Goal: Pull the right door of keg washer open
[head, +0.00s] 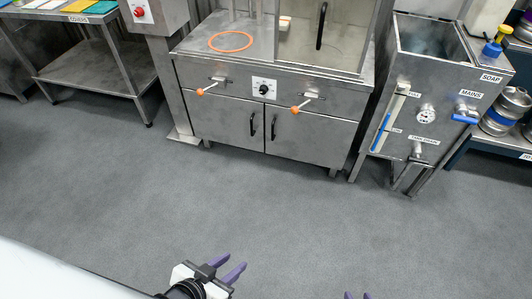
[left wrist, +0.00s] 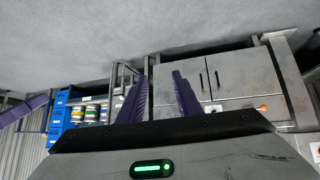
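The keg washer (head: 270,95) is a steel cabinet at the top middle of the head view. Its right door (head: 310,138) and left door (head: 225,122) sit side by side below the control panel. Both look shut. The right door's black vertical handle (head: 273,127) is by the middle seam, beside the left door's handle (head: 252,126). My left gripper (head: 236,261) is low in the head view, open and empty, well short of the washer. In the left wrist view its purple fingers (left wrist: 160,77) are apart. Only the fingertips of my right gripper (head: 357,296) show, apart, at the bottom edge.
Grey floor (head: 230,200) lies clear between my grippers and the washer. A steel tank (head: 425,100) with valves and pipes stands right of the washer. A steel table (head: 95,70) stands at the left. Orange-tipped levers (head: 296,110) stick out above the doors.

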